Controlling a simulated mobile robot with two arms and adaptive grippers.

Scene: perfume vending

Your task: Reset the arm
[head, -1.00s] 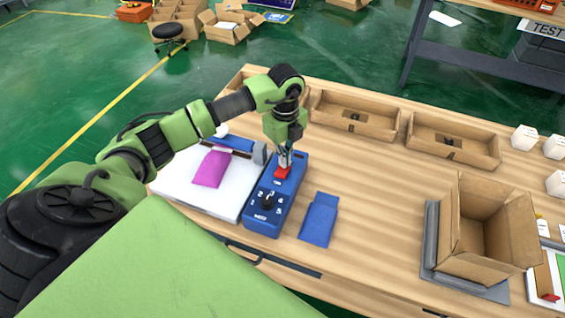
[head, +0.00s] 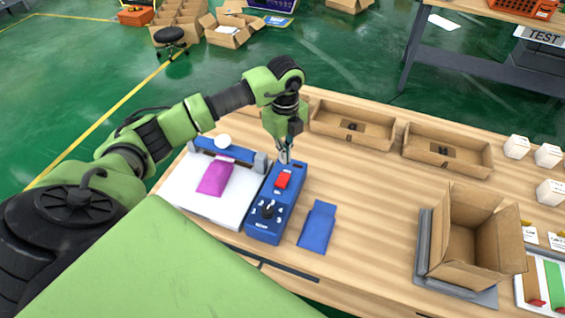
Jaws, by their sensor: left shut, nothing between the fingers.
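My left arm reaches in from the left, with its gripper (head: 284,157) pointing down. The gripper is shut and empty, just behind and above the red button (head: 283,180) of a blue control box (head: 265,224). A black dial (head: 268,208) sits on the front part of the box. Left of the box is a white sealing machine (head: 200,208) with a blue bar (head: 222,152) across its back. A magenta pouch (head: 215,178) lies on its white top. My right gripper is not in view.
A blue pouch (head: 317,227) lies right of the control box. Two shallow cardboard trays (head: 352,124) (head: 447,150) stand at the table's back. An open cardboard box (head: 470,236) sits on a grey base at right. Small white boxes (head: 516,147) stand at the right edge. The table's middle is bare.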

